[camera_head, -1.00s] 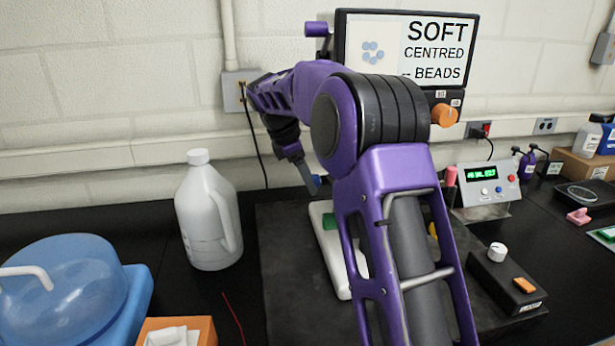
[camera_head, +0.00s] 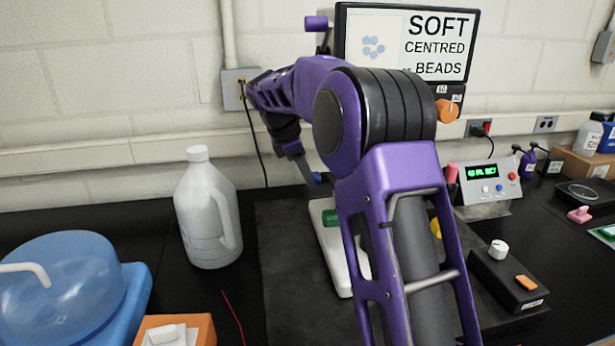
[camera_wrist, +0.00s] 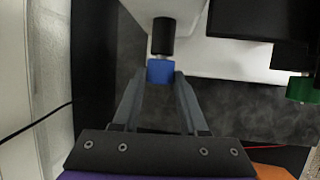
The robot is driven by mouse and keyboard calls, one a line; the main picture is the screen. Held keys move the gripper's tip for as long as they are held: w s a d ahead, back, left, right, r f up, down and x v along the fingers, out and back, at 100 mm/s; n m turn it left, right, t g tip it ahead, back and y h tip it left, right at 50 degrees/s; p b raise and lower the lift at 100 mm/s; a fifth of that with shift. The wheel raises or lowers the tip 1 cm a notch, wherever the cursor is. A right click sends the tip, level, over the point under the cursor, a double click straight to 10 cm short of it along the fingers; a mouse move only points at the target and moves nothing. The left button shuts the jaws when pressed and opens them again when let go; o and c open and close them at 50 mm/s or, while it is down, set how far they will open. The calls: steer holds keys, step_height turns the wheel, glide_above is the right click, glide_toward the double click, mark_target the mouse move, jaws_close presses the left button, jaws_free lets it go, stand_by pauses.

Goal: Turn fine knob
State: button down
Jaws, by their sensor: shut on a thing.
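A small blue knob (camera_wrist: 160,71) sits on the end of a black cylinder (camera_wrist: 163,37) that projects from a white body (camera_wrist: 185,12) in the wrist view. My gripper (camera_wrist: 160,78) has its two grey fingers shut on the blue knob, one on each side. In the head view the blue knob (camera_head: 317,178) shows as a small patch at the tip of my gripper (camera_head: 309,177), above a white base (camera_head: 330,250). My purple arm hides most of the device there. No label on the knob is readable.
A green knob (camera_wrist: 301,88) is at the right in the wrist view. A white jug (camera_head: 208,215) stands left of the device. A monitor (camera_head: 405,45) is behind my arm. A black box with a white knob (camera_head: 498,249) and a control box (camera_head: 487,184) are to the right.

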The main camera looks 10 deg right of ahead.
steer(key=shift+s+f+m+t+b, duration=0.1)
steer(key=shift+s+m+t+b, duration=0.15)
steer(key=shift+t+b, duration=1.3)
steer(key=shift+s+f+m+t+b, duration=0.15)
steer(key=shift+m+t+b, duration=0.2)
steer(key=shift+t+b, duration=1.2)
steer(key=shift+s+f+m+t+b, duration=0.1)
steer(key=shift+s+m+t+b, duration=0.15)
steer(key=shift+t+b, duration=1.3)
steer(key=shift+g+h+b, duration=0.25)
steer(key=shift+h+b, duration=0.05)
steer(key=shift+b, duration=0.1)
steer(key=shift+w, duration=0.1)
steer(key=shift+c, duration=2.2)
jaws_free()
steer(key=shift+r, duration=0.1)
